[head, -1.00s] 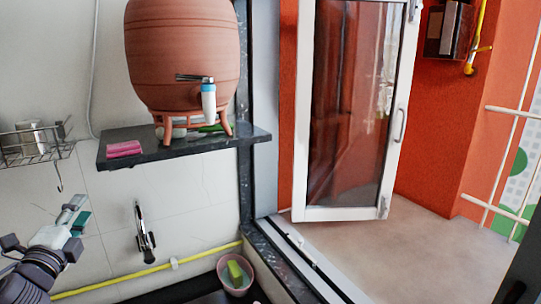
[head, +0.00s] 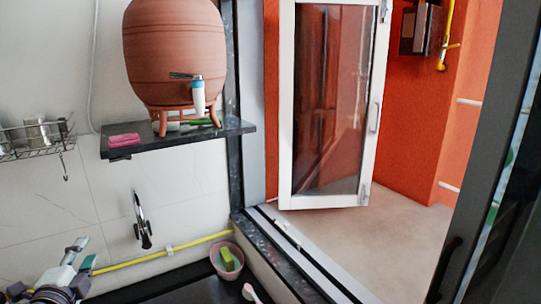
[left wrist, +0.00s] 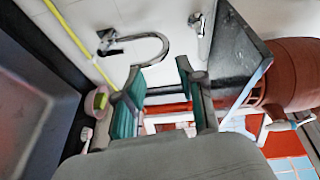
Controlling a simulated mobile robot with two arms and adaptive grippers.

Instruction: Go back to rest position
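The clay waterpot (head: 176,50) stands upright on a stand on the dark wall shelf (head: 185,138). Its white and blue tap faces front. The pot also shows sideways at the right edge of the left wrist view (left wrist: 297,72). My left gripper (head: 82,256) is at the lower left of the head view, below the shelf and left of the sink faucet (head: 141,222). In the left wrist view its two fingers (left wrist: 162,76) with teal pads stand apart, with nothing between them. My right gripper is not in view.
A pink sponge (head: 124,140) lies on the shelf. A wire rack (head: 35,140) with cups hangs at the left. A bowl with a yellow-green sponge (head: 227,260) stands on the dark counter. A glass door (head: 328,105) stands beyond, and a dark frame (head: 480,140) is close at right.

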